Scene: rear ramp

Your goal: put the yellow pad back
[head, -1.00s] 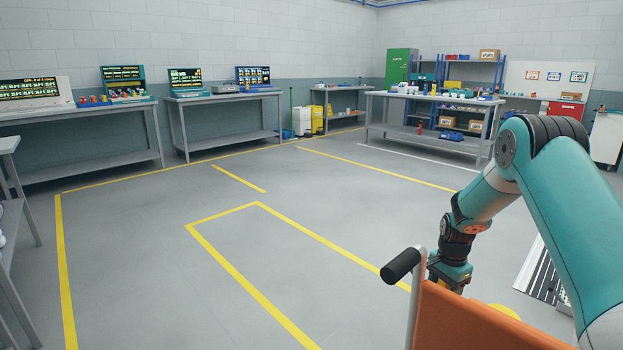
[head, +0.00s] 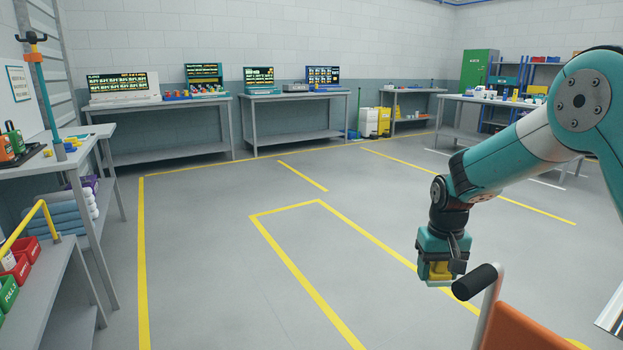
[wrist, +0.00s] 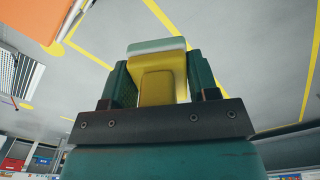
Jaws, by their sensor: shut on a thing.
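My gripper (head: 439,268) hangs over the open floor at the right of the head view. It is shut on the yellow pad (head: 438,271), whose yellow body shows between the fingers. In the wrist view my gripper (wrist: 160,88) has a finger on each side of the yellow pad (wrist: 160,80). The pad has a pale grey-green slab at its far end. The pad is clear of the floor. I cannot tell which spot in the room belongs to the pad.
An orange panel (head: 525,335) with a dark-handled post (head: 475,282) stands close beside my gripper. Benches with display boards (head: 265,93) line the back wall. The taped floor (head: 215,230) is clear.

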